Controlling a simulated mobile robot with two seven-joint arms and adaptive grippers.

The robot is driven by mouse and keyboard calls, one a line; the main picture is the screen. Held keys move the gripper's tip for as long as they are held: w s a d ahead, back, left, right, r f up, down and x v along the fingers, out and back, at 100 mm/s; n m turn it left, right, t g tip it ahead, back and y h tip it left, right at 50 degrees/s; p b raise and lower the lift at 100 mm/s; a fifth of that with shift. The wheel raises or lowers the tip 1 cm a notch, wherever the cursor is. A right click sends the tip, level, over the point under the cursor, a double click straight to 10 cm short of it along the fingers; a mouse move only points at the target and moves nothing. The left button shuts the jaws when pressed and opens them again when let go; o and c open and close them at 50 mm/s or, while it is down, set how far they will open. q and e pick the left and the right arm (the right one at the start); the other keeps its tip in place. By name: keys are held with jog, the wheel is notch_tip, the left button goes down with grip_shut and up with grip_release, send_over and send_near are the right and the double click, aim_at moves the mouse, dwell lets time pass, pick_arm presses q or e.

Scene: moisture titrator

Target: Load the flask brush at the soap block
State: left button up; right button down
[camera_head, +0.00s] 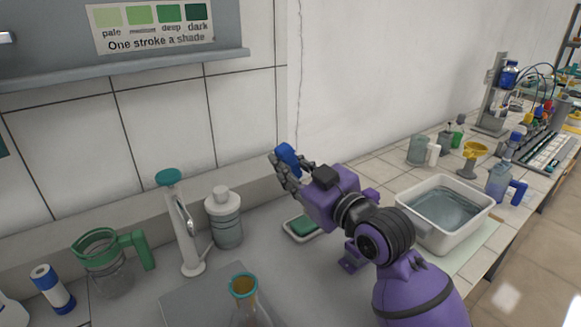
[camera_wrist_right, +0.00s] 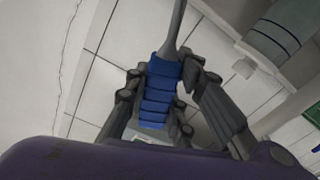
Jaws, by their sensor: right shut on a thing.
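My right gripper (camera_head: 284,166) is raised above the bench near the back wall and is shut on a blue ribbed handle (camera_head: 288,155), which I take to be the flask brush's. In the right wrist view the blue handle (camera_wrist_right: 158,92) sits between the fingers, and a grey shaft (camera_wrist_right: 175,28) runs from it out of the top of the picture. The brush head does not show. The green soap block (camera_head: 303,226) lies in a white dish (camera_head: 291,233) on the bench, below and apart from the gripper, partly hidden by my right arm. My left gripper is not in view.
A lidded grey bottle (camera_head: 224,222) and a white pump stand (camera_head: 186,232) stand left of the dish. A green-handled jug (camera_head: 105,258) and an amber-necked flask (camera_head: 243,290) are farther left and in front. A white water basin (camera_head: 407,225) stands right of my arm.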

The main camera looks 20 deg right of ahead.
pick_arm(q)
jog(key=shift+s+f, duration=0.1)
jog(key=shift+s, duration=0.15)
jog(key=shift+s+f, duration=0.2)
pick_arm(e)
jog(key=shift+f, duration=0.15)
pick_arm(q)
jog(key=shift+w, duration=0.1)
pick_arm(e)
jog(key=shift+f, duration=0.15)
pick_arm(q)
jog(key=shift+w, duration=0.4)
pick_arm(e)
jog(key=shift+f, duration=0.25)
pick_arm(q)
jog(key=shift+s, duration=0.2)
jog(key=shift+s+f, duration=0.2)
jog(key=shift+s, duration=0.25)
